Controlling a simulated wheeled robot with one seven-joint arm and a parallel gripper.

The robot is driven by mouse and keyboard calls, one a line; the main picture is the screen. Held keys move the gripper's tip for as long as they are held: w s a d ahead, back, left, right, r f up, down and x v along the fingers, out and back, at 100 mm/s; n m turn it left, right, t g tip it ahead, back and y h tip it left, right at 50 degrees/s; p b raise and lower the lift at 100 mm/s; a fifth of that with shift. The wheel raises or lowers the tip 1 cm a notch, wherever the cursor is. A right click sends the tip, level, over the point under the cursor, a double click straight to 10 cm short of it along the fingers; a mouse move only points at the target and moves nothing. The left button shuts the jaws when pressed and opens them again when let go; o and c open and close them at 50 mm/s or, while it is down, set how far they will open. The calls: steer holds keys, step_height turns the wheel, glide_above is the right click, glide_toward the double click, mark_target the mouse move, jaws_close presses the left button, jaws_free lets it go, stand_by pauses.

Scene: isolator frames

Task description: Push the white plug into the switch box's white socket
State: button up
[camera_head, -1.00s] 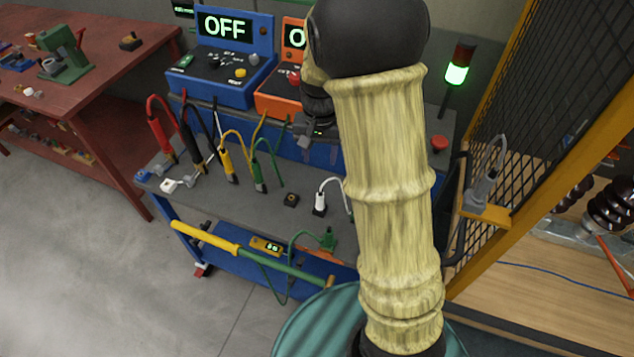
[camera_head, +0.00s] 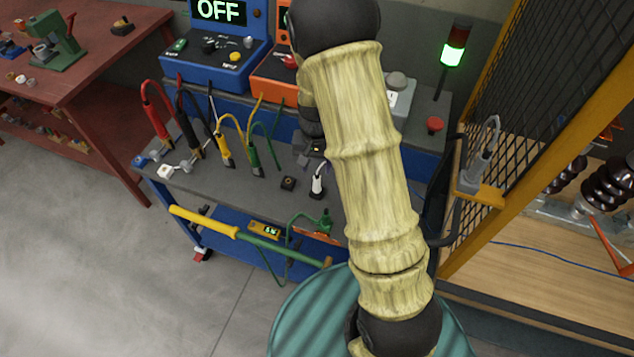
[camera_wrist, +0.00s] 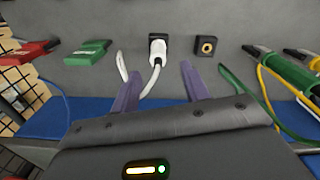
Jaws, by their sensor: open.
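The white plug (camera_head: 318,187) stands on the grey cart top, its white cable rising from it. In the wrist view the white plug (camera_wrist: 158,48) sits at a small black square block, ahead of my gripper (camera_wrist: 161,70). The two purple fingers are apart, with the plug's cable running between them; the plug body is beyond the fingertips. A pale grey box (camera_head: 401,98) shows partly behind my arm at the back of the cart. I cannot make out a white socket; my arm hides much of that area.
A black block with a brass hole (camera_wrist: 205,44) is beside the plug. Red, black, yellow and green cabled plugs (camera_head: 226,150) stand to the left. A blue OFF box (camera_head: 222,62) and an orange box (camera_head: 272,82) are behind. A mesh guard (camera_head: 520,75) rises at right.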

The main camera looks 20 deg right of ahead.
mark_target(317, 177)
steer(key=shift+f, duration=0.95)
steer(key=f, duration=0.2)
steer(key=f+p, duration=0.1)
steer(key=f, duration=0.1)
steer(key=shift+s+f, duration=0.2)
steer(key=shift+f, duration=0.4)
steer(key=shift+c, duration=0.9)
jaws_close()
